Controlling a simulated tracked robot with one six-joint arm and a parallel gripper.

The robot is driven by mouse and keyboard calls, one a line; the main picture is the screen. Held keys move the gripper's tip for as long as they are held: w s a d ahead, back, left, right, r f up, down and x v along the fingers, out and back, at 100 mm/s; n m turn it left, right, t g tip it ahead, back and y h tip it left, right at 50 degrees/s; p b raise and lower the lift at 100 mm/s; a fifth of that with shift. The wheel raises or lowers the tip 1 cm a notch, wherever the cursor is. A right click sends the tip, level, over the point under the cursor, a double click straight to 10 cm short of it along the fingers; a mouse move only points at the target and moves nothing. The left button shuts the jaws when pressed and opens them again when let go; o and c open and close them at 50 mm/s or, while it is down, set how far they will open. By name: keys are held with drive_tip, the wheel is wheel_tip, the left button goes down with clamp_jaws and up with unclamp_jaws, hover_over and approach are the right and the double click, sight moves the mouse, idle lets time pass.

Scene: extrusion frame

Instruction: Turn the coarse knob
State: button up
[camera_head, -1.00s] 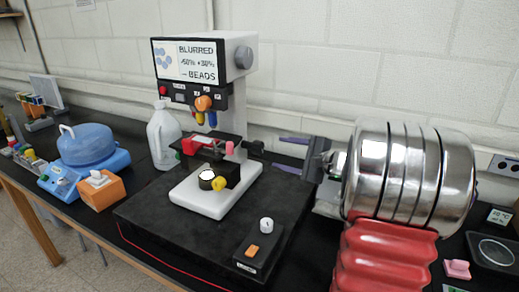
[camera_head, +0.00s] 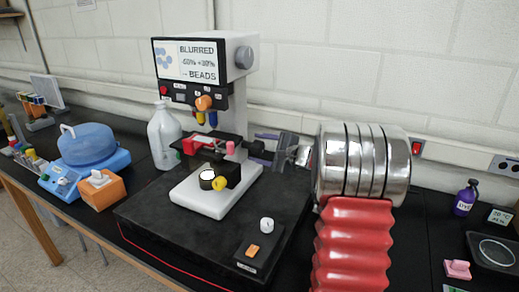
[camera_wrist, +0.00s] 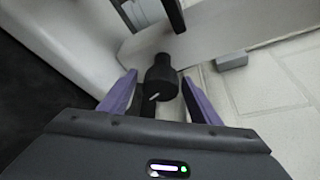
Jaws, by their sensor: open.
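The coarse knob is the black round knob (camera_head: 254,148) on the right side of the white microscope (camera_head: 226,178), partly hidden by my gripper in the head view. In the wrist view the black knob (camera_wrist: 161,84) points toward the camera and has a short white mark on it. My gripper (camera_head: 262,147) reaches in from the right. Its two purple fingers (camera_wrist: 159,77) are open, one on each side of the knob.
The microscope stands on a dark platform (camera_head: 150,215) with a small control box (camera_head: 258,250) at its front right. A white jug (camera_head: 164,137), blue container (camera_head: 86,145) and orange box (camera_head: 101,191) stand to the left. A purple bottle (camera_head: 466,198) stands at right.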

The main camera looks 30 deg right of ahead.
drive_tip(key=c, duration=1)
drive_tip(key=shift+m, duration=0.3)
drive_tip(key=shift+f+m+g, duration=0.15)
drive_tip(key=shift+m+g, duration=0.15)
drive_tip(key=shift+m, duration=0.2)
drive_tip(key=shift+y, duration=0.3)
drive_tip(key=o, duration=1)
drive_tip(key=shift+s, duration=0.1)
